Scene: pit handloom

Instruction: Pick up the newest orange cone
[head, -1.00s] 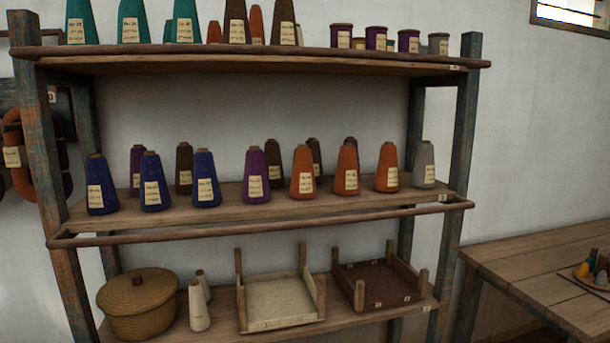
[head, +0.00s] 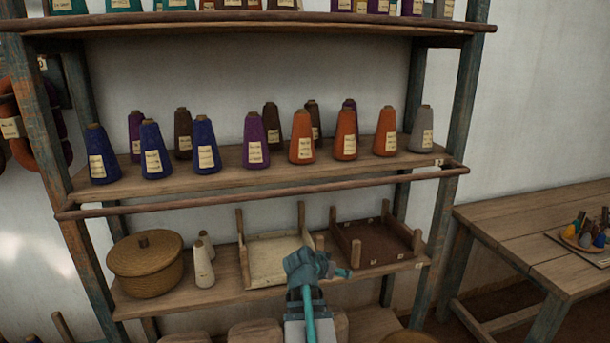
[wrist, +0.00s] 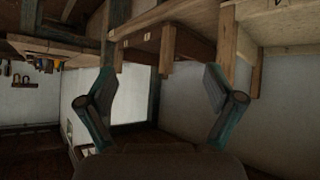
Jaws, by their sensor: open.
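Three orange cones stand upright in a row on the middle shelf in the head view: a left one (head: 302,137), a middle one (head: 346,134) and a right one (head: 386,131). Each bears a pale paper label, too small to read, so I cannot tell which is newest. My gripper (head: 318,266) is in front of the lower shelf, below the cones and apart from them. In the wrist view its two fingers (wrist: 168,100) are spread wide with nothing between them. No orange cone shows in the wrist view.
A rail (head: 270,198) runs along the middle shelf's front edge. Blue cones (head: 155,150), a purple cone (head: 255,140) and a grey cone (head: 421,128) share that shelf. Below are a lidded basket (head: 146,268), a cream tray (head: 272,247) and a brown tray (head: 375,243). A table (head: 530,225) stands right.

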